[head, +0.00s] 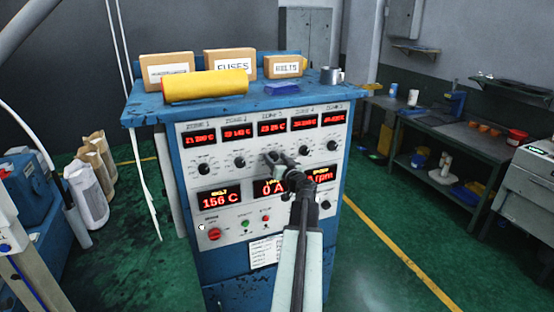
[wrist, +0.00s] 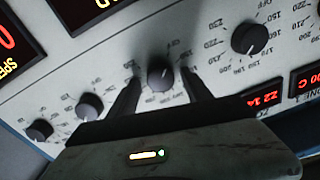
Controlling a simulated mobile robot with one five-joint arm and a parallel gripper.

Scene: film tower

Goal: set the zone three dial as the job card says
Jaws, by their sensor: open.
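The blue control cabinet (head: 300,185) has a row of black dials under small red displays. My gripper (head: 276,158) is at the middle dial, under the zone three display (head: 272,127), and covers most of it. In the wrist view the panel is upside down. There my open gripper (wrist: 160,85) has one finger on each side of the zone three dial (wrist: 160,72). I cannot tell whether the fingers touch it, and its pointer is unclear. A white card (head: 265,251) with small print hangs low on the cabinet front; it is unreadable here.
Other dials (wrist: 248,37) (wrist: 90,107) stand close on both sides. Boxes (head: 230,63), a yellow roll (head: 205,84) and a mug (head: 331,76) are on the cabinet top. A workbench (head: 440,130) stands at right. Green floor is open right of the cabinet.

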